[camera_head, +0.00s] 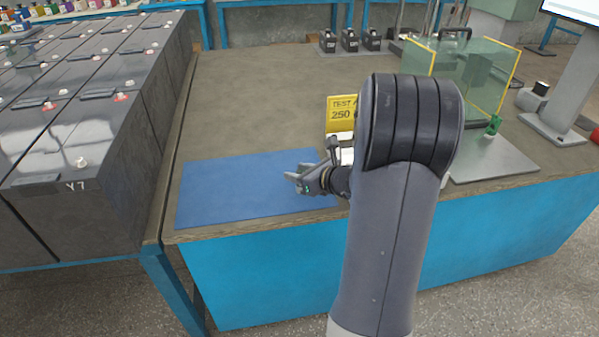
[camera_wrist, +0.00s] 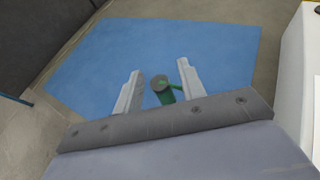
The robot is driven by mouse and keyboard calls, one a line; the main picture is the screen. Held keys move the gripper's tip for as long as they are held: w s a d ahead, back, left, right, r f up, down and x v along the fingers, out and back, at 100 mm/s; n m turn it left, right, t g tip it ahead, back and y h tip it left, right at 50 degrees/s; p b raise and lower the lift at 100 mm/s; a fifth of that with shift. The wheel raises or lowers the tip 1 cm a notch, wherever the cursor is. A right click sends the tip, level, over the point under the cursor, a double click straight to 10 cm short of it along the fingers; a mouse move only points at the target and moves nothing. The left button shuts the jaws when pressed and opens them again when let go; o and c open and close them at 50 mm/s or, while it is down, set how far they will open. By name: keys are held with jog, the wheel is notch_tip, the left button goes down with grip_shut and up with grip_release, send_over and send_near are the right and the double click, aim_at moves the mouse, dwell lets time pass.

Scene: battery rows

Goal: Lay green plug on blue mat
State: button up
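The blue mat (camera_head: 235,190) lies flat at the front left of the bench; it fills much of the wrist view (camera_wrist: 205,45). My gripper (camera_head: 298,180) is low over the mat's right part. In the wrist view its two fingers (camera_wrist: 159,85) stand apart, with the green plug (camera_wrist: 166,98) between them. The plug has a grey round end and a green body, and a gap shows on each side of it. In the head view only a small green bit shows at my gripper. I cannot tell whether the plug touches the mat.
A yellow sign (camera_head: 341,114) stands behind my arm. A clear yellow-edged box (camera_head: 460,75) and a metal plate (camera_head: 492,160) with a small green item (camera_head: 493,125) are at right. Dark batteries (camera_head: 75,130) fill the left. The bench (camera_head: 255,90) behind the mat is clear.

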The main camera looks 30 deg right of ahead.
jog(key=shift+r, duration=0.1)
jog(key=shift+r, duration=0.2)
jog(key=p+v, duration=0.2)
jog(key=v, duration=1)
jog(key=shift+f, duration=0.15)
